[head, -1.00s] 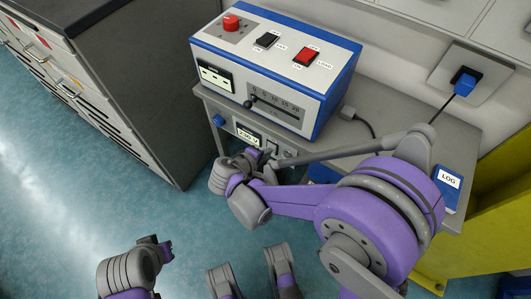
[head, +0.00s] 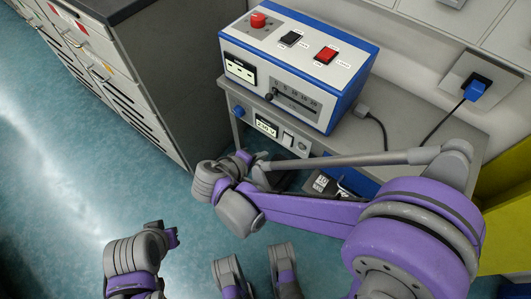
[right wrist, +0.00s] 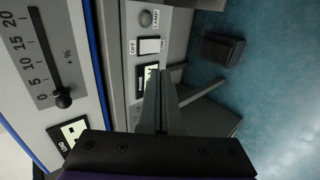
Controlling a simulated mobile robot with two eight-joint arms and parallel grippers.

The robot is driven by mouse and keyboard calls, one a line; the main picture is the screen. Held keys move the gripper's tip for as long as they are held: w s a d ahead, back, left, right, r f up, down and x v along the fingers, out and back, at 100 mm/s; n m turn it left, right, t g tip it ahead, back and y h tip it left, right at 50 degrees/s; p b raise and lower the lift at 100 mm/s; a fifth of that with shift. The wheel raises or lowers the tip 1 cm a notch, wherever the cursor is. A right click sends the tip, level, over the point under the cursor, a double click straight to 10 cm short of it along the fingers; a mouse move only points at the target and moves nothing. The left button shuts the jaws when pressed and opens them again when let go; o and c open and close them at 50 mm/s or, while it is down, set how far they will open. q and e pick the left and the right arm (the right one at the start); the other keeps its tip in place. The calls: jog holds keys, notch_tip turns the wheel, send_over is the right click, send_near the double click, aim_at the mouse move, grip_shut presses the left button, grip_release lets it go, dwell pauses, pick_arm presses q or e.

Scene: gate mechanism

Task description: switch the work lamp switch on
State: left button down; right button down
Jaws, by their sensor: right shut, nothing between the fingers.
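The white rocker switch (right wrist: 149,46), marked OFF on one side, sits on the grey front panel under the bench top, beside a round lamp (right wrist: 146,18) labelled LAMP. In the head view the switch (head: 288,140) is between a lit display and the lamp. I cannot tell which way it is set. My right gripper (right wrist: 160,103) is shut and empty, its fingers pointing toward the panel near the display, short of the switch in the picture. In the head view my right gripper (head: 246,160) is below and left of the switch. My left gripper (head: 170,238) is low at left, too unclear to read.
A blue and white control box (head: 295,75) with a red knob, rocker switches and a slider stands on the grey bench (head: 410,125). A grey drawer cabinet (head: 150,80) stands at left.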

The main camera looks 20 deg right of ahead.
aim_at(287, 140)
jog(key=shift+f, duration=0.1)
jog(key=shift+s+a+f+g+y, duration=0.2)
jog(key=shift+f+g+y, duration=0.1)
jog(key=shift+f, duration=0.25)
jog(key=shift+w+d+f, duration=0.1)
jog(key=w+d+r+b+x, duration=0.1)
jog(key=b+x, duration=0.2)
jog(key=x, duration=1)
jog(key=shift+d+r+b, duration=0.25)
jog(key=shift+r+b, duration=0.1)
jog(key=shift+r, duration=0.05)
